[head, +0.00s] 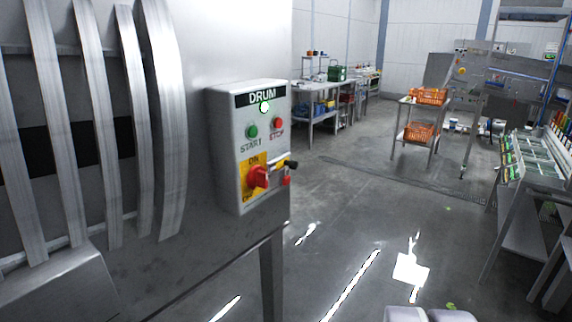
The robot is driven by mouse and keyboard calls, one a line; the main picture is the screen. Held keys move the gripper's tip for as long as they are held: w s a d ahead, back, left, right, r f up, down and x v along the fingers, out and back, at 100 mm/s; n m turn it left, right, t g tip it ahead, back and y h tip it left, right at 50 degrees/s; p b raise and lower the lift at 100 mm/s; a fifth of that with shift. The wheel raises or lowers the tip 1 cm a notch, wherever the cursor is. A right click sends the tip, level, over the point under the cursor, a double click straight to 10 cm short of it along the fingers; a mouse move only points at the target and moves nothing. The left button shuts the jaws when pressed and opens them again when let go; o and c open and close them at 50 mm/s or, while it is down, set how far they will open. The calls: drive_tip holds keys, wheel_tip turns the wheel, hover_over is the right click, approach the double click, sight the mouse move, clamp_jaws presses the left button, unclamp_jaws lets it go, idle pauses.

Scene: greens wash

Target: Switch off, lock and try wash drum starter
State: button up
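The wash drum starter (232,160) is a pale box labelled DRUM on the side of the steel drum machine at left. Its indicator lamp (264,107) at the top glows white-green. Below it are a green START button (252,132) and a red STOP button (278,123). A red rotary switch (259,177) sits on a yellow plate (250,187) marked ON above the handle; its exact setting is hard to tell. A dark-ended piece (291,165) and a small red item (287,181) are at the box's right edge. My gripper is not in view.
The steel drum with curved bars (130,120) fills the left. Open wet floor (350,215) lies right of the starter. A cart with orange crates (428,96) stands farther back. A sloped rack (530,165) is at right, and a bench (312,104) stands behind.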

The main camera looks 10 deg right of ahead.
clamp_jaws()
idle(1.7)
